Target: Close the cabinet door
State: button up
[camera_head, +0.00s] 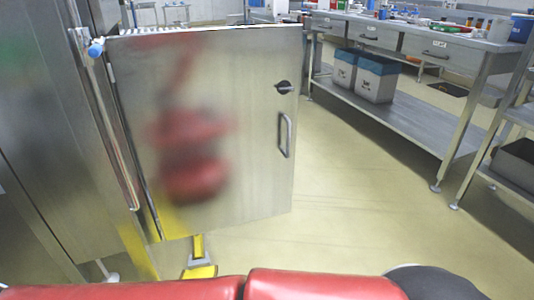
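The cabinet door (250,150) is a brushed steel panel standing wide open in the head view. It hinges at its left edge on the steel cabinet (45,130) at the left. A small dark latch knob (283,87) and a vertical bar handle (285,135) sit near its free right edge. The door face carries a blurred red reflection. My gripper is not in view. Red padded parts, apparently of my own body, cross the bottom of the picture, so I cannot see what lies below them.
A steel workbench (437,71) with drawers and cluttered top stands at the back right. Two grey bins with blue tops (377,80) sit on its lower shelf. Another steel rack (512,130) is at the right edge. The yellowish floor (370,200) right of the door is clear.

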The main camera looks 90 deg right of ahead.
aim_at(212, 132)
jog(key=z, duration=2.4)
jog(key=i+z, duration=0.1)
jog(key=z, duration=0.6)
jog(key=i+z, duration=0.15)
jog(key=z, duration=0.2)
